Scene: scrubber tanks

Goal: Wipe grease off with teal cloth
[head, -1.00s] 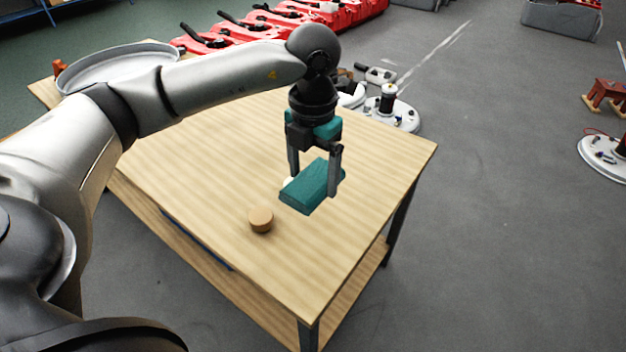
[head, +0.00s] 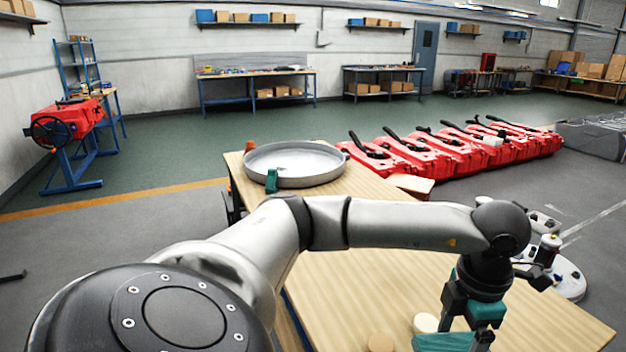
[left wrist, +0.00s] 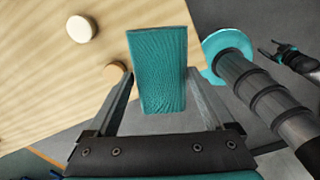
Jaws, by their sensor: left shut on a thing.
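My left gripper (head: 462,340) is shut on a teal cloth (head: 436,343), a thick block-like pad, over the near right part of the wooden table. In the left wrist view the cloth (left wrist: 158,70) sits between the two fingers of my left gripper (left wrist: 158,85), and the table shows beyond it. The bottom of the head view cuts off the cloth. I cannot make out any grease. A dark gripper with a teal mark at the right of the left wrist view seems to be my right gripper (left wrist: 268,46); its jaws are too small to read.
A round grey metal pan (head: 294,182) lies on the table's (head: 370,270) far end, with a small teal object (head: 271,181) beside it. A tan disc (head: 380,342) and a cream disc (head: 425,322) are near the cloth. Red machines (head: 440,155) stand behind.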

